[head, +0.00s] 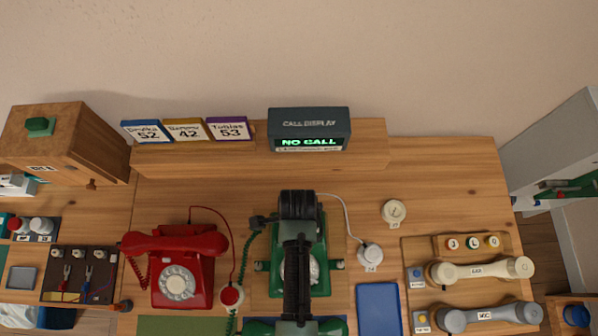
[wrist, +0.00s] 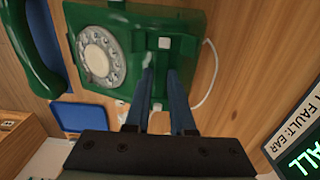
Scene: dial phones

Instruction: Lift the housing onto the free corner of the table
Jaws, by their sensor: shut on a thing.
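The green phone housing (head: 319,240) with its white dial is in the middle of the table in the head view, largely covered by my arm. In the wrist view the housing (wrist: 185,35) fills the upper middle, dial at left, a small white square part near my fingers. My gripper (wrist: 163,75) is shut on the housing at its dial-free side; the exact contact is partly hidden. I cannot tell whether the housing is clear of the table. The green handset (wrist: 38,50) lies apart from it, in front of the dial.
A red phone (head: 183,265) stands left of the housing. The call display (head: 309,130) reads "NO CALL" behind it. A white cord runs to a round white plug (head: 370,256). A blue mat (head: 378,308) and a handset tray (head: 415,250) are to the right. The back right table corner looks clear.

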